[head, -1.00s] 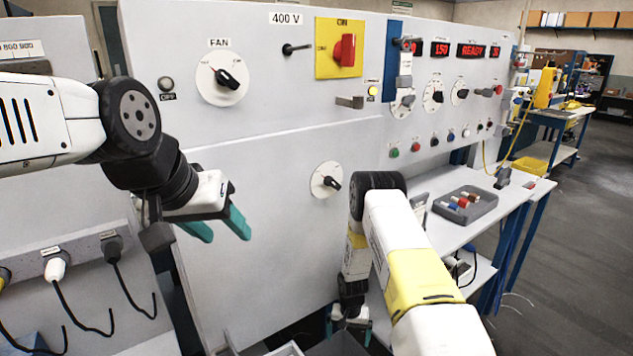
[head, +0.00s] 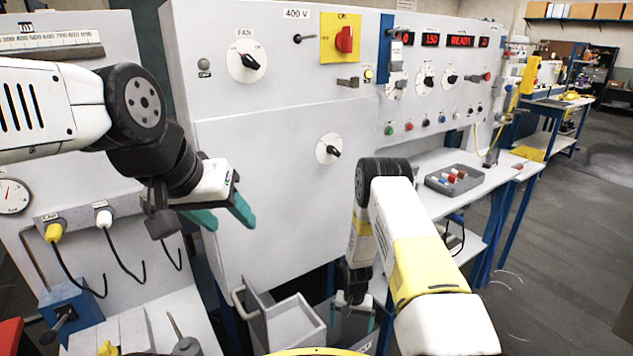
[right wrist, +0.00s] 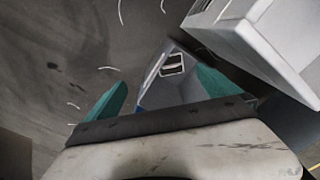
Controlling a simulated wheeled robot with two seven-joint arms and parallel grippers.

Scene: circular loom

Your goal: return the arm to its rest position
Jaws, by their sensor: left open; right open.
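My left arm comes in from the left in the head view. Its left gripper (head: 222,215) is open and empty, with teal fingers apart in front of the grey machine cabinet (head: 270,210). My right arm hangs down at the centre right. Its right gripper (head: 353,317) is low, near the floor, right of an open grey drawer (head: 296,322). In the right wrist view the right gripper (right wrist: 160,98) is open, with nothing between its fingers. A grey bin with a label (right wrist: 178,80) lies beyond them.
A side table (head: 440,207) with a grey tray (head: 432,182) of small coloured parts stands right of the right arm. Plugs with hanging cables (head: 55,232) and a blue vise (head: 70,308) are at lower left. Open floor (head: 575,270) lies to the right.

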